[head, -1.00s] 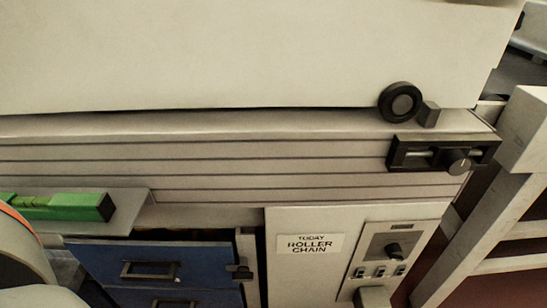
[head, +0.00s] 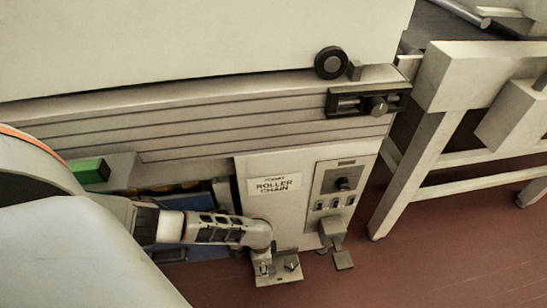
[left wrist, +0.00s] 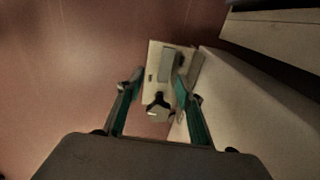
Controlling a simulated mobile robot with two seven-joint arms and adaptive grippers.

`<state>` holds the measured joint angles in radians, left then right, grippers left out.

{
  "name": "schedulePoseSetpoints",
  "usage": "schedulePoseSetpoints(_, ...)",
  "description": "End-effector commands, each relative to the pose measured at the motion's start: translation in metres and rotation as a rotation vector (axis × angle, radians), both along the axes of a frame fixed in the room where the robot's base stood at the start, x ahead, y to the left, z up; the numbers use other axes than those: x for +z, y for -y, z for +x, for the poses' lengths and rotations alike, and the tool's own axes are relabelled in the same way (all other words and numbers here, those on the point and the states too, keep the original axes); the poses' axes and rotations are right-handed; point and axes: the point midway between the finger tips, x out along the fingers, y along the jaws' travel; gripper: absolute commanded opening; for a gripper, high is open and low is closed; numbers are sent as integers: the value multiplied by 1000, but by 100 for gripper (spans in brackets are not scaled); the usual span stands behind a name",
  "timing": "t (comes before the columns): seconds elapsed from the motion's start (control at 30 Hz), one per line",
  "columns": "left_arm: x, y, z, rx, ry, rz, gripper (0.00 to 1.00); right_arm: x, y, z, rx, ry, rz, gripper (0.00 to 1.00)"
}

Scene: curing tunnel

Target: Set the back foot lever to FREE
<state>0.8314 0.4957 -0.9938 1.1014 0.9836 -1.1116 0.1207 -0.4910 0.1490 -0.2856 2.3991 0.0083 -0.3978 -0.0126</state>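My left gripper (head: 262,264) is low by the foot of the cream machine, at the end of an arm reaching in from the left. In the left wrist view it is open (left wrist: 158,82), with the two fingers apart and nothing visibly held. A pale plate (left wrist: 152,65) with a grey rectangle lies beyond and between the fingers. A dark lobed knob or lever (left wrist: 158,106) on it shows between the fingers; contact cannot be told. In the head view the plate (head: 280,277) carries a small dark knob (head: 292,263). No FREE marking is readable. My right gripper is not in view.
A control panel (head: 338,187) with a dial and switches is above, beside a "ROLLER CHAIN" sign (head: 274,186). A grey block with a pedal (head: 342,260) stands right of the plate. A pale frame table (head: 447,78) is at right. Red floor (head: 400,275) is open in front.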

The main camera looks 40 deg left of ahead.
Motion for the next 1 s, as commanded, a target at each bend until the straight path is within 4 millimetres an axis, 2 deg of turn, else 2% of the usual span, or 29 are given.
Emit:
schedulePoseSetpoints(0.03,-3,-11,-1,17,-11,16,36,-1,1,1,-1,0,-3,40)
schedulePoseSetpoints(0.1,-9,-18,-2,30,-19,27,36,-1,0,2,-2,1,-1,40)
schedulePoseSetpoints(0.4,-58,-17,-10,29,-31,27,36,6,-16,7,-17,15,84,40)
schedulePoseSetpoints(0.53,-73,-17,-8,29,-28,27,36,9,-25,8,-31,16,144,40)
schedulePoseSetpoints(0.7,-81,-17,-3,28,-20,26,36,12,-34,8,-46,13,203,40)
schedulePoseSetpoints(1.0,-80,-17,1,28,-13,25,36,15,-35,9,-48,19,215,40)
